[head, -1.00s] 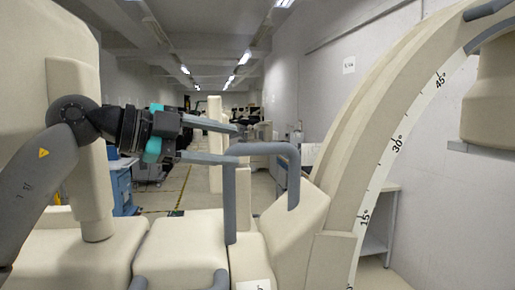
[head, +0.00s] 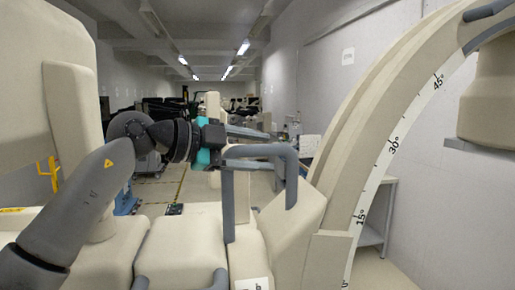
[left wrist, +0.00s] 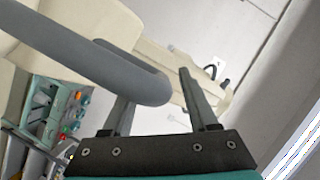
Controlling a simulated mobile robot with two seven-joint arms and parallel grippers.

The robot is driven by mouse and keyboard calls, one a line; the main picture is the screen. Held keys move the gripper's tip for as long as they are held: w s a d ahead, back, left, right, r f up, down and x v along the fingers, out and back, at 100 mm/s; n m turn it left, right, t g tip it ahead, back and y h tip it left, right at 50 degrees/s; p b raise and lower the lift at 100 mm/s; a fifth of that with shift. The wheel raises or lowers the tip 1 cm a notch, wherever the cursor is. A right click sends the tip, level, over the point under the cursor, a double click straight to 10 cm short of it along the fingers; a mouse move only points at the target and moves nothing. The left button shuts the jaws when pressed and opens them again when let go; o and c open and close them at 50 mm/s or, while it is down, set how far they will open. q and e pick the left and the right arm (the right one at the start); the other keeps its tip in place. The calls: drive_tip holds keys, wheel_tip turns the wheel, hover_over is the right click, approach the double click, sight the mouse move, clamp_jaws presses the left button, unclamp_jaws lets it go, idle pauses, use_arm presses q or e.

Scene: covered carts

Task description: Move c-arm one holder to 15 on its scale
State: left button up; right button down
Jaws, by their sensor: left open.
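The c-arm (head: 352,135) is a large cream arc on the right. Its white scale shows 15°, 30° and 45° marks. The holder (head: 296,225) is a cream block at the arc's lower left, with a bent grey handle (head: 291,180). The 15° mark is close to the holder's upper right edge. My left gripper (head: 268,147) is open at the handle's top bar, which partly hides it. In the left wrist view the handle (left wrist: 120,72) crosses in front of one finger, its bend between the fingers of my gripper (left wrist: 158,88). I cannot tell whether they touch. My right gripper is out of view.
A cream column (head: 75,120) stands at the left. Cream body panels (head: 180,250) fill the lower middle, with a grey rail at the bottom. A cream cylinder head (head: 490,90) hangs at the upper right. The aisle behind looks open.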

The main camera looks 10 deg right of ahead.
use_arm(q)
clamp_jaws()
idle(0.6)
idle(0.9)
